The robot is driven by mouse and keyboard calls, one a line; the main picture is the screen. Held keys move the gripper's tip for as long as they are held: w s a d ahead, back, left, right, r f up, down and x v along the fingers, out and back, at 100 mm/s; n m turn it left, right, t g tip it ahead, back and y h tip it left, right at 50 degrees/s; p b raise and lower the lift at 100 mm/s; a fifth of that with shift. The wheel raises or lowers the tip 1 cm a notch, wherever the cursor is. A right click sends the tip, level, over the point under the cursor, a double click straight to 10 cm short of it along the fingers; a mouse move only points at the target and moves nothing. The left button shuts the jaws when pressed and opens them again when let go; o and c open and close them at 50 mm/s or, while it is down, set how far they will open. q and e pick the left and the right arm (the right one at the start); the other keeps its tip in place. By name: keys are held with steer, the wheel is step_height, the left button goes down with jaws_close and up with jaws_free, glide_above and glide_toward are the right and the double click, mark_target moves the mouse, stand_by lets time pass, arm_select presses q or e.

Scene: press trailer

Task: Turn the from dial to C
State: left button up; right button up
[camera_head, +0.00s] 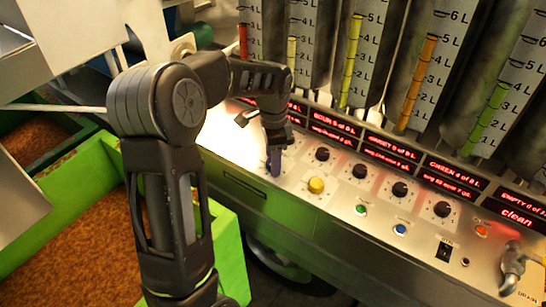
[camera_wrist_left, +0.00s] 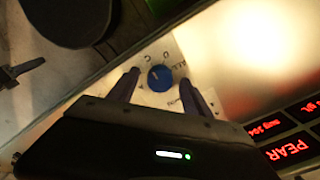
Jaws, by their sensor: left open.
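In the left wrist view a round blue dial (camera_wrist_left: 160,78) sits on a pale plate with letters around it; C, D and ALL are partly readable. A small light mark shows on the dial, but I cannot tell surely which letter it faces. My left gripper (camera_wrist_left: 160,82) is open, with one finger on each side of the dial; I cannot tell whether they touch it. In the head view my left gripper (camera_head: 274,165) points down at the left end of the panel (camera_head: 335,200) and hides the dial. My right gripper is not in view.
Several black knobs (camera_head: 399,189) run along the panel to the right, with a yellow button (camera_head: 316,185) close to the gripper. Red-lit displays (camera_head: 392,155) and graduated tubes (camera_head: 352,50) stand behind. A metal tap (camera_head: 513,265) is far right. Green bins (camera_head: 95,190) hold brown grains.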

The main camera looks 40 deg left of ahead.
arm_select(q)
step_height(320, 180, up, 8)
steer(key=shift+f+b, duration=0.1)
steer(key=shift+b, duration=0.25)
stand_by(0.6)
